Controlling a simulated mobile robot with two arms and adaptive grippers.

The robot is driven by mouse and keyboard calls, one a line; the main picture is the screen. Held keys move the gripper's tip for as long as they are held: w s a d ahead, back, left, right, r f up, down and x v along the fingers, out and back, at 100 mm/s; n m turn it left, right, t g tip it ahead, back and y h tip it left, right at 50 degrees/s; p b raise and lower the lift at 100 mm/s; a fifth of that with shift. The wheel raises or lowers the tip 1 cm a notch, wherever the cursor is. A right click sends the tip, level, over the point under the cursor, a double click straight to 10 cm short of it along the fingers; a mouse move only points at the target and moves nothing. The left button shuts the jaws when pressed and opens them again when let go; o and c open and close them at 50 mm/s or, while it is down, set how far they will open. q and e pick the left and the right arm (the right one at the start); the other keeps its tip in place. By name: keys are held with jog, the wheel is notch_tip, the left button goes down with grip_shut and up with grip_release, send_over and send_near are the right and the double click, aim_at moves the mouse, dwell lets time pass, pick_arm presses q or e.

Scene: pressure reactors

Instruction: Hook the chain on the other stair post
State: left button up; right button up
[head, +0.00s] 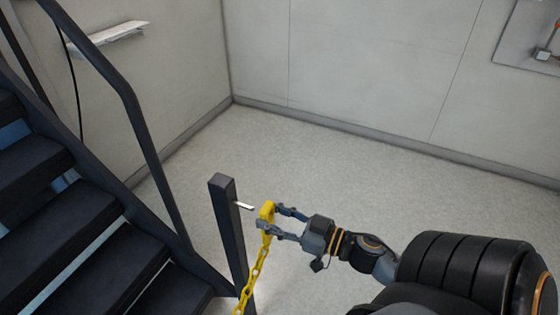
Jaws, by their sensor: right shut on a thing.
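A dark square stair post (227,220) stands upright at the foot of the stairs, with a small light-coloured hook (244,206) sticking out to the right near its top. A yellow chain (254,275) hangs down from my right gripper (266,220) and runs out of view at the bottom. The right gripper is shut on the yellow end piece (266,213) of the chain, just right of the hook. A small gap seems to lie between end piece and hook. The chain's other end and the other post are out of view. My left gripper is not in view.
Dark stairs (75,235) with a sloping handrail (125,95) fill the left side. The grey floor (330,170) behind the post is clear up to the walls. A light shelf-like fixture (108,36) is on the left wall, and a panel (528,35) at top right.

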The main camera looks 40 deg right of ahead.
aim_at(234, 205)
jog(key=shift+x, duration=1.1)
jog(key=shift+f+b+x, duration=0.2)
jog(key=shift+b+x, duration=0.2)
jog(key=shift+x, duration=1.3)
jog(key=shift+w+a+f, duration=0.15)
jog(key=shift+w+f, duration=0.1)
jog(key=shift+w, duration=0.25)
jog(key=shift+w+f+p, duration=0.15)
jog(key=shift+f+p, duration=0.05)
jog(key=shift+p, duration=0.25)
jog(key=shift+a, duration=0.1)
jog(key=o, duration=1.3)
